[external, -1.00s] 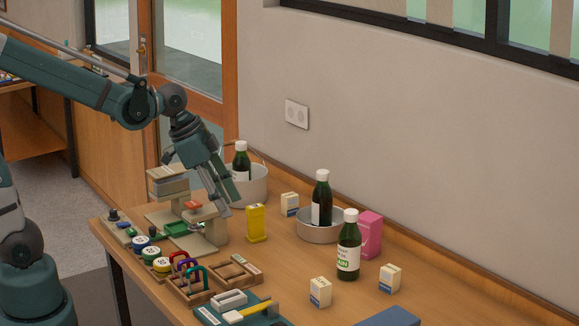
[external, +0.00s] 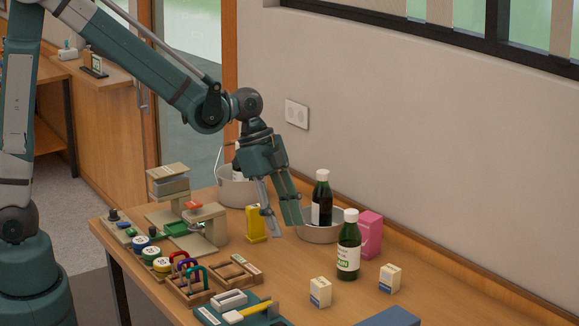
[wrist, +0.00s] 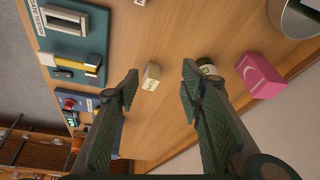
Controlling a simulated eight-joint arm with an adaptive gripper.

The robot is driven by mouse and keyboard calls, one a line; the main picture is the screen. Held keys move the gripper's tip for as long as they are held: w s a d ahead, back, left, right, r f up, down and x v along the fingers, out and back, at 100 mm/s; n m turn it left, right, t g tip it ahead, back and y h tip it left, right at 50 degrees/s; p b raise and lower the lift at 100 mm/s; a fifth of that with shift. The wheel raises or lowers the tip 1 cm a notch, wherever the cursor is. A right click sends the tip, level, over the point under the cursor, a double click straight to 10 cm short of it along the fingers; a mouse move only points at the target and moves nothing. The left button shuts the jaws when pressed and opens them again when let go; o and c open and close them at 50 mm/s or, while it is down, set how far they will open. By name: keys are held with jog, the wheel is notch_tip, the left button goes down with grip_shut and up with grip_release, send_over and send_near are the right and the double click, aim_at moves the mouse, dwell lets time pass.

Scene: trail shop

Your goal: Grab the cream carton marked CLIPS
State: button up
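Two small cream cartons with blue-marked sides stand on the table in the external view, one at the front (external: 320,291) and one to its right (external: 390,278). Their print is too small there to read. In the wrist view one cream carton (wrist: 151,77) shows between my fingers, farther off, with dark lettering that I cannot read surely. My gripper (external: 283,230) is open and empty, pointing down above the table, left of the steel bowl. Its two fingers also frame the wrist view (wrist: 162,84). A third carton, seen earlier behind the yellow box, is hidden by my gripper.
A green bottle (external: 348,258) and a pink box (external: 370,235) stand behind the cartons. Another bottle (external: 321,198) stands in the bowl (external: 320,235). A yellow box (external: 256,224) is beside my gripper. Trays and padlocks crowd the left; a blue item (external: 388,317) lies in front.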

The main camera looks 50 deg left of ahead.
aim_at(321, 281)
jog(key=w+d+f+m+g+p, duration=0.2)
jog(key=d+f+m+p, duration=0.2)
jog(key=d, duration=0.6)
jog(key=shift+w+f+m+h, duration=0.3)
jog(key=shift+f+h, duration=0.1)
jog(key=shift+f, duration=0.3)
jog(key=shift+s, duration=0.1)
jog(key=shift+x, duration=1.3)
jog(key=shift+x, duration=2.6)
jog(key=c, duration=1)
